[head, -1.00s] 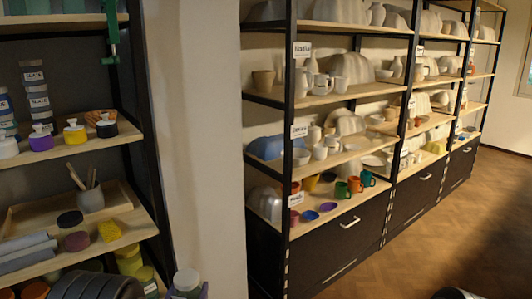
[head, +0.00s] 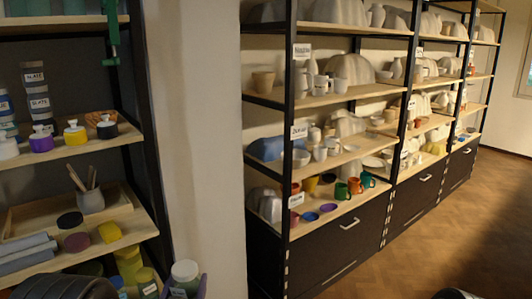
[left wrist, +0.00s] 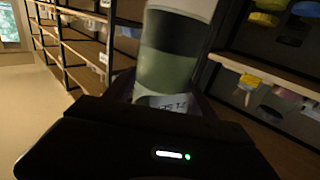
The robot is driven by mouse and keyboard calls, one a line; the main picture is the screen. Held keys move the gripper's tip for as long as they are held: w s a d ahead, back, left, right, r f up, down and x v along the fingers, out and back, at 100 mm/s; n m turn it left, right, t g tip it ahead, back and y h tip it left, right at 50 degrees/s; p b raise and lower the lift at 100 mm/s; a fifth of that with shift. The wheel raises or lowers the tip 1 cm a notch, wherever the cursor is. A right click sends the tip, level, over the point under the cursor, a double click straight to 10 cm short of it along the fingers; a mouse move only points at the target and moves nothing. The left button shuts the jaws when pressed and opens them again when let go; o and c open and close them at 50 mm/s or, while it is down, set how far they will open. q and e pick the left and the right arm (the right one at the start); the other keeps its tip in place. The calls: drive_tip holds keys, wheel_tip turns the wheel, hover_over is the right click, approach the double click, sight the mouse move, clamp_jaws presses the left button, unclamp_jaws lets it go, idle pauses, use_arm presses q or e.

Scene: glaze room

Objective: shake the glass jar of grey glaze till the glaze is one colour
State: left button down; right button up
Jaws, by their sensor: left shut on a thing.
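The glass jar (head: 185,271) stands at the bottom edge of the head view, close to the pale wall post. My left gripper (head: 188,291) is shut on it, with purple finger edges beside the jar. In the left wrist view the jar (left wrist: 167,68) is large and tilted a little. It shows a pale top, a dark band below that and a grey-green band under it, with a sharp line between the two bands. A white label is partly hidden by the gripper (left wrist: 160,104). My right gripper is not in view.
The pale wall post (head: 205,130) is close behind the held jar. Pottery shelves (head: 350,203) stand farther right, with open wooden floor (head: 440,235) beyond.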

use_arm(q)
wheel_tip(320, 180, down, 3)
drive_tip(key=shift+f, duration=0.2)
drive_tip(key=shift+w+r, duration=0.15)
wheel_tip(320, 180, up, 5)
drive_tip(key=shift+r, duration=0.1)
drive_tip(key=shift+s+r, duration=0.15)
drive_tip(key=shift+s, duration=0.1)
wheel_tip(320, 180, down, 6)
drive_tip(key=shift+w+r, duration=0.1)
drive_tip(key=shift+w, duration=0.05)
drive_tip(key=shift+w+r, duration=0.1)
drive_tip(key=shift+r, duration=0.05)
wheel_tip(320, 180, up, 5)
drive_tip(key=shift+r, duration=0.1)
drive_tip(key=shift+s+r, duration=0.1)
drive_tip(key=shift+s, duration=0.15)
wheel_tip(320, 180, down, 6)
drive_tip(key=shift+w+r, duration=0.25)
drive_tip(key=shift+r, duration=0.05)
drive_tip(key=shift+s+r, duration=0.1)
drive_tip(key=shift+s, duration=0.1)
